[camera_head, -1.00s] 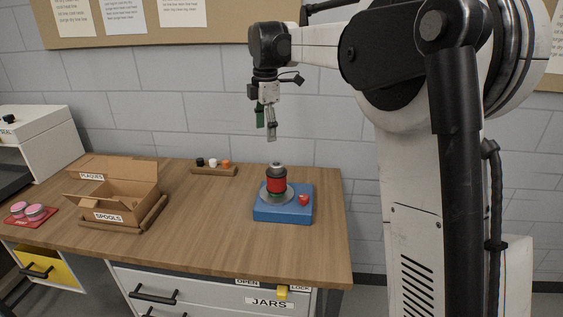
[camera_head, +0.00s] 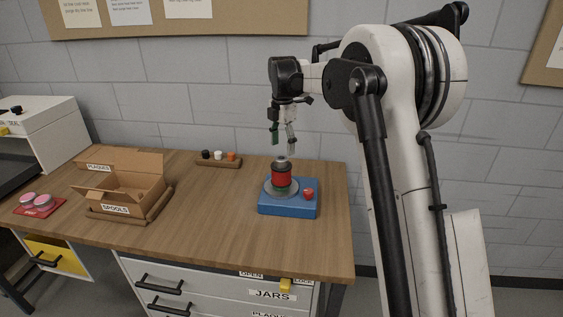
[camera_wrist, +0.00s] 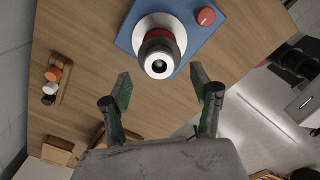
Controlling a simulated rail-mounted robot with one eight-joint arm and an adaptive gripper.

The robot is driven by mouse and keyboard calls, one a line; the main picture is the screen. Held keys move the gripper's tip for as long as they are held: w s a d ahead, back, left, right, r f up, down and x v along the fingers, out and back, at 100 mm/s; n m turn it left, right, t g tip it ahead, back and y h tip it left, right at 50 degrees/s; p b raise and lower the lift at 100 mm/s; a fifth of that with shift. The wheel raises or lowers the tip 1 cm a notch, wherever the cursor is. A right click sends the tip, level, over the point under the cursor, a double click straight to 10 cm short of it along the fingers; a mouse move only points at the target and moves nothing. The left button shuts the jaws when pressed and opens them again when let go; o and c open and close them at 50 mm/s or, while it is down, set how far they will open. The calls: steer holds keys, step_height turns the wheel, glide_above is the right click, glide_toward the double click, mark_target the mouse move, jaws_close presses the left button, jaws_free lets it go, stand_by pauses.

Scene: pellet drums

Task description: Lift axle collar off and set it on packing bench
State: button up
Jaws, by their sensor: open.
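A blue base (camera_head: 290,210) with a round red button (camera_head: 308,194) stands on the packing bench (camera_head: 225,215). A red drum (camera_head: 281,176) stands upright over a pale flange on the base. A grey ring-like part, seemingly the axle collar (camera_head: 282,162), caps the drum around the axle. In the wrist view the collar (camera_wrist: 157,64) shows from above with a dark central hole. My gripper (camera_head: 284,148) is open and empty, just above the stack in the head view. In the wrist view my gripper's fingers (camera_wrist: 160,82) are spread, with the collar between and beyond their tips.
An open cardboard box (camera_head: 130,190) labelled SPOOLS is at left, beside a red tray (camera_head: 40,208) with pink discs. A small rack (camera_head: 218,162) with black, white and orange pieces stands at the back. Bare bench lies between box and blue base.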

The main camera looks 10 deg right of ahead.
mark_target(281, 160)
steer(key=shift+a+f+p, duration=0.2)
steer(key=shift+f+p, duration=0.25)
steer(key=shift+f, duration=2.45)
steer(key=c, duration=1.2)
steer(key=shift+r, duration=0.15)
